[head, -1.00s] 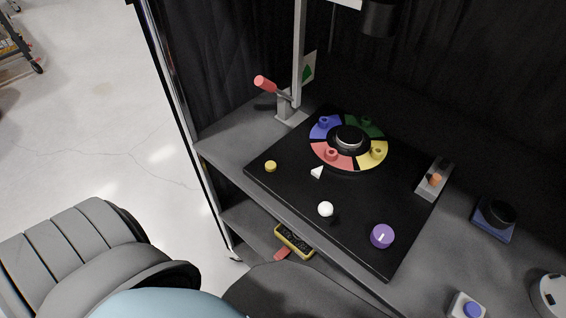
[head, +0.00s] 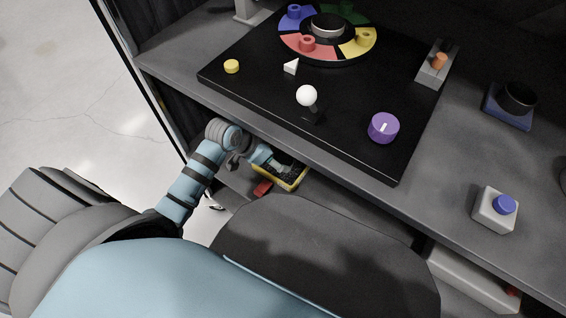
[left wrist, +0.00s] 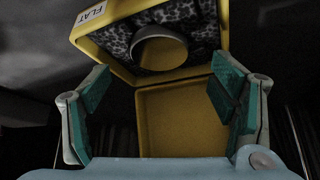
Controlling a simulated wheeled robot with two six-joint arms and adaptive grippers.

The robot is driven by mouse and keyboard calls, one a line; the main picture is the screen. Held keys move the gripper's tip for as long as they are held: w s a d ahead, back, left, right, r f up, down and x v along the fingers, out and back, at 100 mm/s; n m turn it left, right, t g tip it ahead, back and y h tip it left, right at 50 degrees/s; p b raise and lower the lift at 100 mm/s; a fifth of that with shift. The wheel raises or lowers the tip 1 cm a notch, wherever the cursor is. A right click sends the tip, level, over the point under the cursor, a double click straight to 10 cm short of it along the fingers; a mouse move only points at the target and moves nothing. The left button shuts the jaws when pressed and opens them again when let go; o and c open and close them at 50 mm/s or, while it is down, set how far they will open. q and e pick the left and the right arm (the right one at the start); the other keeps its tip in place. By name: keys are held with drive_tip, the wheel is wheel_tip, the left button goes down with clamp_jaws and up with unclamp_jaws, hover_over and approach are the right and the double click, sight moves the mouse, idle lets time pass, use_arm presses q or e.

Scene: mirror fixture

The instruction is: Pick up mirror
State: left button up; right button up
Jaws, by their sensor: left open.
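A round mirror (left wrist: 160,52) with a grey rim sits in speckled dark foam inside a yellow case (left wrist: 180,118) in the left wrist view. The case has a "FLAT" label on its edge. In the head view the yellow case (head: 291,187) lies on the lower shelf under the work table, and the mirror cannot be made out there. My left gripper (head: 284,168) is over the case. In the left wrist view its teal-padded fingers (left wrist: 161,66) are spread wide on either side, with nothing between the pads; the mirror is ahead of them. My right gripper is not in view.
The table edge (head: 330,150) overhangs the shelf close to my left arm. A red object (head: 262,188) lies beside the case. On the black board (head: 350,110) stand a white ball (head: 306,95) and a purple knob (head: 383,128). A blue-button box (head: 495,209) is at right.

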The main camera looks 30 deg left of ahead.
sight(282, 161)
use_arm(q)
drive_tip(key=b+x, duration=0.1)
drive_tip(key=x, duration=0.2)
drive_tip(key=shift+d+f, duration=0.1)
drive_tip(key=shift+f, duration=0.3)
drive_tip(key=shift+r, duration=0.1)
drive_tip(key=shift+c, duration=0.6)
drive_tip(key=shift+s, duration=0.1)
drive_tip(key=c, duration=1.2)
drive_tip(key=shift+c, duration=0.2)
